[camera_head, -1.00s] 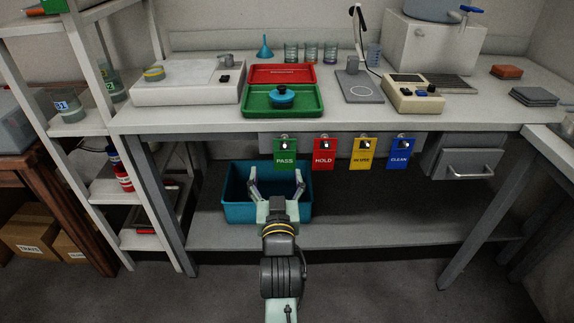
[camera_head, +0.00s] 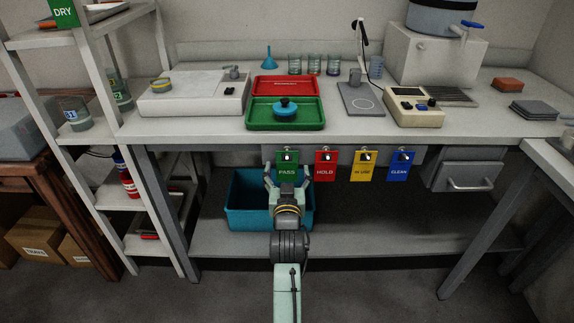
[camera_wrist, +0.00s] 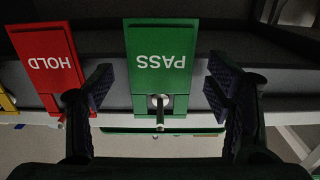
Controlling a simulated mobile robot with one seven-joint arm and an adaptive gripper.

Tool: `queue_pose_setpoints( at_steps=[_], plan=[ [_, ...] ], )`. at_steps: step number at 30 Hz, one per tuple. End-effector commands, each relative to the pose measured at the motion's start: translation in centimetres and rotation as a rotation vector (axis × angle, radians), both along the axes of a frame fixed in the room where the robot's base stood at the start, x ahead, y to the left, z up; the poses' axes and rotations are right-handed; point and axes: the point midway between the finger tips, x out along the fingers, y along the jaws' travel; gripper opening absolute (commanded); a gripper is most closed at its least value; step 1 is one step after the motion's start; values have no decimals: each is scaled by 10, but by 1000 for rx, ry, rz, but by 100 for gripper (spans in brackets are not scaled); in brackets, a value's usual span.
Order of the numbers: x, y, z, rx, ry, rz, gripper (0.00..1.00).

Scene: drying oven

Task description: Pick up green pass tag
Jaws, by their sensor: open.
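The green PASS tag (camera_head: 287,170) hangs from a hook on the bench's front edge, leftmost in the row of tags. In the wrist view the green tag (camera_wrist: 161,65) appears upside down, with its hook and hole toward the bottom. My gripper (camera_head: 287,178) is open in front of the tag, a finger to each side of it. In the wrist view my gripper (camera_wrist: 160,90) also shows wide finger pads, with the tag between them in the picture. Gaps show on both sides, and neither pad appears to touch the tag. The exact depth is hard to tell.
The red HOLD tag (camera_head: 325,165) hangs just right, close to one finger in the wrist view. Yellow (camera_head: 363,166) and blue (camera_head: 400,167) tags hang further right. A teal bin (camera_head: 240,205) stands on the lower shelf behind my gripper. The bench top (camera_head: 215,124) overhangs.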

Motion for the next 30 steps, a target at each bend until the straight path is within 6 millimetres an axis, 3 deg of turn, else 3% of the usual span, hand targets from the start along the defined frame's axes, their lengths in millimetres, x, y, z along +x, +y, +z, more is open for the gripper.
queue_pose_setpoints(
  at_steps=[8, 24, 30],
  plan=[
    [5, 0, 0, 0, 0, 1, 73],
    [5, 0, 0, 0, 0, 1, 38],
    [5, 0, 0, 0, 0, 1, 38]
  ],
)
